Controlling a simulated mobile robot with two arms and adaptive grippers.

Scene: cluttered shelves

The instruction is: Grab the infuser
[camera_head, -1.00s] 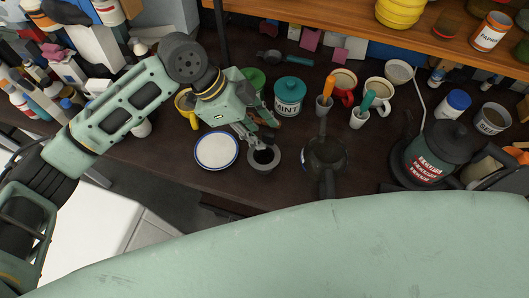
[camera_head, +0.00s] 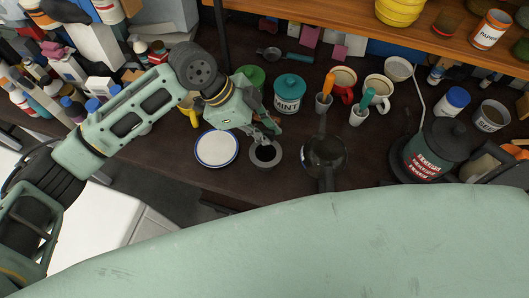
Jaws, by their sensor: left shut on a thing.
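A small grey round vessel with a wide rim and dark inside, which looks like the infuser (camera_head: 265,153), is at the middle of the dark counter, just right of a white plate. My left gripper (camera_head: 262,132) reaches in from the left and is shut at the far rim of the infuser. The fingertips are small and partly hidden by the gripper's own body, so the exact contact is hard to see. My right gripper is not in view.
A white plate with a blue rim (camera_head: 217,148) lies close left. A dark pan (camera_head: 323,158) stands close right. Behind are a teal MINT jar (camera_head: 289,95), mugs (camera_head: 377,93) and a teal-handled tool (camera_head: 284,56). A dark kettle (camera_head: 432,150) stands at right.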

